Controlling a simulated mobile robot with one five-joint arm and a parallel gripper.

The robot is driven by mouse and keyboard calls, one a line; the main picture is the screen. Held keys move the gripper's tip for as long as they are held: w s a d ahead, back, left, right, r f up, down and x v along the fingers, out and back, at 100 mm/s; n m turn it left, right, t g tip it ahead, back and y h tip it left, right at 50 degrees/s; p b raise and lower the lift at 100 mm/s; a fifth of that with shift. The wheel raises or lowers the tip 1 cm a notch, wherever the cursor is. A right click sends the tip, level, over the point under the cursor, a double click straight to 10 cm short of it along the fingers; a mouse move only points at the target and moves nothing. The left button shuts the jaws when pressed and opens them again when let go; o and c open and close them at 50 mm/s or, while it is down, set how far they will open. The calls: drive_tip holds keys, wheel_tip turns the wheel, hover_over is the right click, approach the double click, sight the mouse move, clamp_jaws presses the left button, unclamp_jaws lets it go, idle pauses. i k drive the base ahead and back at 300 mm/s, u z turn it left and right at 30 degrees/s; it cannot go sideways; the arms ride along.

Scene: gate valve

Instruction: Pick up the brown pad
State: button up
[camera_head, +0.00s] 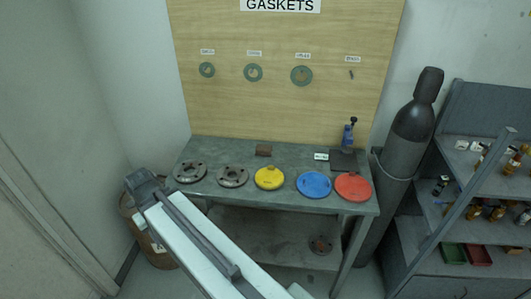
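The brown pad (264,150) is a small brown block lying on the back part of the grey workbench (215,157), near the wooden board. It sits behind the yellow disc, and nothing rests on it. My arm reaches up from the bottom of the view. My gripper (138,180) seems to be at its far end, left of the bench's front left corner and well apart from the pad. Its fingers are too small and dark to tell whether they are open or shut.
Two dark flanges (190,172), a yellow disc (269,178), a blue disc (314,184) and a red disc (353,187) line the bench front. A blue tool (347,138) stands back right. A barrel (157,247) is below my gripper; a gas cylinder (410,135) stands right.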

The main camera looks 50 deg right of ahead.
sight(261, 150)
drive_tip(key=z, duration=0.05)
drive_tip(key=i, duration=0.9)
drive_tip(key=u, duration=0.05)
